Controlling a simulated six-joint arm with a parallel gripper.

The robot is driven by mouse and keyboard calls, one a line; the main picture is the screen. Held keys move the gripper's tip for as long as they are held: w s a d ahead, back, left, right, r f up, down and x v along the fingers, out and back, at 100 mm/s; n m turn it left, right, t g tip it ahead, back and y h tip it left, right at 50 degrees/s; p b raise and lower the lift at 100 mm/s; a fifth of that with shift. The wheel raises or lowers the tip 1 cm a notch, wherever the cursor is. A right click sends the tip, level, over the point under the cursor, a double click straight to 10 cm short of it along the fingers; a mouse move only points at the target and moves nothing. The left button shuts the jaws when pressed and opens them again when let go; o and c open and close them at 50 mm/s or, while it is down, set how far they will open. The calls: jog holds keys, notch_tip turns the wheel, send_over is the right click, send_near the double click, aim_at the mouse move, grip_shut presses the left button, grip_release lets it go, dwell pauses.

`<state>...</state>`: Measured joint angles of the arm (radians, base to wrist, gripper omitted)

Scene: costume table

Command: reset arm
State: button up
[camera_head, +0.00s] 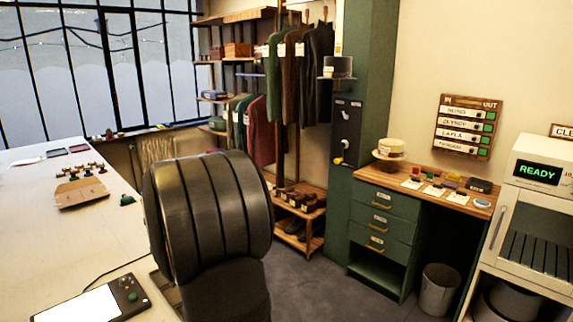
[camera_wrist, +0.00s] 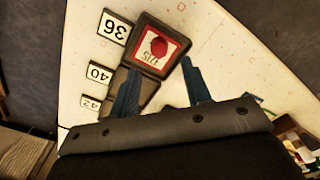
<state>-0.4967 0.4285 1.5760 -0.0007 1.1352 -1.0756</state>
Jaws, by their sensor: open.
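In the wrist view my gripper (camera_wrist: 158,90) shows as two blue-grey fingers set wide apart, with nothing between them. Beyond the fingertips lies a dark-framed box with a red square and a dark red round button (camera_wrist: 158,47). The fingers appear to hang above the pale table (camera_wrist: 215,35), and I cannot tell the exact height. In the head view a large dark ribbed part of my own arm fills the middle. My fingers are not visible there.
In the head view, the white table (camera_head: 30,235) holds a wooden board (camera_head: 81,192) and a black device (camera_head: 100,302). A green drawer desk (camera_head: 385,215) and a bin (camera_head: 439,287) stand right.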

notch_tip(320, 180, down, 6)
jog(key=shift+r, duration=0.2)
jog(key=r, duration=0.5)
jog(key=shift+d+r, duration=0.15)
jog(key=shift+d, duration=0.25)
jog(key=d+r, duration=0.7)
jog(key=d, duration=0.4)
jog(key=s+a, duration=0.1)
jog(key=a, duration=2.3)
jog(key=s+a+f, duration=0.3)
jog(key=s+a, duration=0.1)
jog(key=a, duration=0.7)
jog(key=shift+s+a+f, duration=0.2)
jog(key=shift+s+a, duration=0.15)
jog(key=shift+s, duration=0.05)
